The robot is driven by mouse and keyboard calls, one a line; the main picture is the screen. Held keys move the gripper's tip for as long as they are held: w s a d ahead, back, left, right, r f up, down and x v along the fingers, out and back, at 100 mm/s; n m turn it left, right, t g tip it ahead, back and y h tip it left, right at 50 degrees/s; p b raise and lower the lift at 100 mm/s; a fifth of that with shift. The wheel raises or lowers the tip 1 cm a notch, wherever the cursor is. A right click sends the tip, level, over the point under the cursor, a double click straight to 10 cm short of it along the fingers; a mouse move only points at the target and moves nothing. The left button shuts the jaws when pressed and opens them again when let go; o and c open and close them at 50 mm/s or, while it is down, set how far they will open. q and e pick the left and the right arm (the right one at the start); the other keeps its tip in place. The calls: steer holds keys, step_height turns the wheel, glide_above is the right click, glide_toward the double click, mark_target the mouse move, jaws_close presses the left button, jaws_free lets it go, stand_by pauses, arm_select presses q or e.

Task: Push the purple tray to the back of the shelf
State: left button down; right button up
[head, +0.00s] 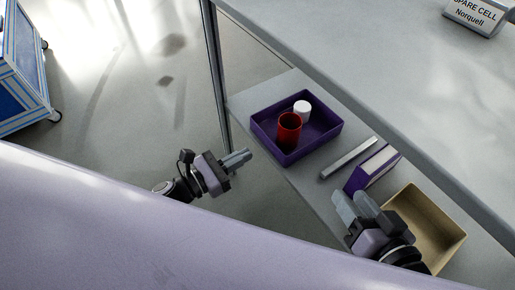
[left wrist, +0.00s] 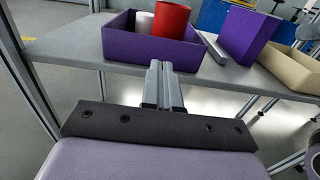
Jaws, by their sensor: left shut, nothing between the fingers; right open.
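The purple tray (head: 263,130) sits on the lower shelf (head: 322,190), near its left end in the head view. It holds a red cup (head: 289,128) and a white cylinder (head: 302,108). My left gripper (head: 244,157) is shut and empty, in front of the shelf's near edge and apart from the tray. In the left wrist view its fingers (left wrist: 161,68) point toward the front wall of the purple tray (left wrist: 150,48). My right gripper (head: 352,200) is open, over the shelf's front part near the tan bin. Whether it touches anything is unclear.
A grey bar (head: 348,158), a purple box-like item (head: 372,168) and a tan bin (head: 437,218) stand right of the tray. The upper tabletop (head: 400,80) overhangs the shelf. A grey post (head: 215,80) rises at the shelf's left end. A blue cart (head: 18,65) stands far left.

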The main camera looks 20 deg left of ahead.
mark_target(280, 136)
arm_select(q)
steer(key=x, duration=0.4)
steer(key=shift+w+d+b, duration=0.3)
arm_select(e)
steer(key=shift+d+f, duration=0.1)
steer(key=shift+d, duration=0.1)
steer(key=shift+s, duration=0.15)
arm_select(q)
steer(key=shift+w+d, duration=0.1)
arm_select(e)
steer(key=shift+d, duration=0.1)
arm_select(q)
steer(key=shift+w+d, duration=0.15)
steer(key=shift+w, duration=0.05)
steer(key=b+x, duration=0.2)
steer(key=x, duration=0.4)
steer(key=shift+w+f, duration=0.1)
steer(key=shift+w, duration=0.05)
steer(key=shift+w+d, duration=0.25)
arm_select(e)
steer(key=d, duration=0.1)
steer(key=w+d+n+t, duration=0.1)
steer(key=shift+w+d+h, duration=0.2)
steer(key=shift+d+h, duration=0.15)
steer(key=shift+h, duration=0.05)
arm_select(q)
steer(key=shift+a, duration=0.1)
